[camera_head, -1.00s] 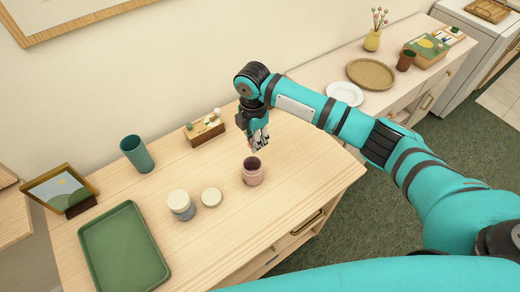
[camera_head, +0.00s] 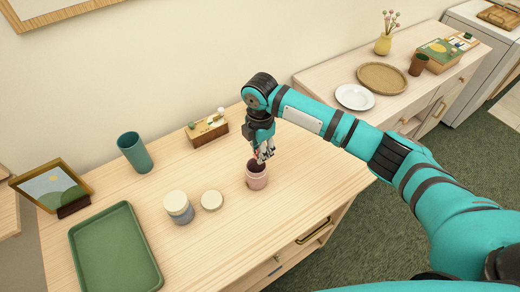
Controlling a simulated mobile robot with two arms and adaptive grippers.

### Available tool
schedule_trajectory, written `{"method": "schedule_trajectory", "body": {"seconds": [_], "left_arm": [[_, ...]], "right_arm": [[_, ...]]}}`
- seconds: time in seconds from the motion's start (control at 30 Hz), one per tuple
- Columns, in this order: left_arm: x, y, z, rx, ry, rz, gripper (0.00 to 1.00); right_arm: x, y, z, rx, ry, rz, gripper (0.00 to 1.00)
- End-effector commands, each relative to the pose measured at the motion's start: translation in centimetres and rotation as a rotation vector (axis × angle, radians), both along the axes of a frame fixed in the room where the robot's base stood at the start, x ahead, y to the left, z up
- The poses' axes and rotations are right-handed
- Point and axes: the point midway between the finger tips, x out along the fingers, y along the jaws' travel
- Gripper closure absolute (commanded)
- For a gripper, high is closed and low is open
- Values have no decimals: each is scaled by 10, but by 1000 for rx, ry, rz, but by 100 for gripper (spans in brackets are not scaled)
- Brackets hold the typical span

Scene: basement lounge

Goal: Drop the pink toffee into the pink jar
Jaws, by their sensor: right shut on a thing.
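The pink jar (camera_head: 257,178) stands upright and open on the wooden cabinet top, with a dark inside. My right gripper (camera_head: 263,158) points down with its fingertips just above the jar's mouth, at its back right rim. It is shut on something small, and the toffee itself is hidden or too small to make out. I cannot tell whether the fingertips touch the rim. My left gripper is not in view.
A white-lidded grey jar (camera_head: 178,206) and a round cream lid (camera_head: 212,200) stand left of the pink jar. A green tray (camera_head: 155,268), teal cup (camera_head: 134,152), picture frame (camera_head: 50,188) and wooden box (camera_head: 207,131) are farther left and back. The front right top is clear.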

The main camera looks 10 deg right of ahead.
Motion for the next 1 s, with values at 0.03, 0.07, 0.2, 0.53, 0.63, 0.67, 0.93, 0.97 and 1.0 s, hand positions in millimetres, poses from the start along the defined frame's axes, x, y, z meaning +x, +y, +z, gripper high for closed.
{"method": "schedule_trajectory", "body": {"seconds": [0.03,0.07,0.2,0.53,0.63,0.67,0.93,0.97,1.0], "left_arm": [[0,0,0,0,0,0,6],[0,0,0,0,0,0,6],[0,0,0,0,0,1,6],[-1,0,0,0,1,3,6],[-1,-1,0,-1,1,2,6],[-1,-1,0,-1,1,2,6],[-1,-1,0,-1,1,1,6],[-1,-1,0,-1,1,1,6],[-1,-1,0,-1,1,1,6]], "right_arm": [[0,0,0,0,0,0,72],[0,0,0,0,0,0,68],[0,0,0,0,0,0,49],[0,0,3,0,-1,0,47],[1,0,13,1,-3,1,47],[1,0,17,2,-5,1,47],[1,0,74,1,-4,1,47],[2,0,80,2,-5,1,47],[1,0,88,1,-4,1,47]]}}
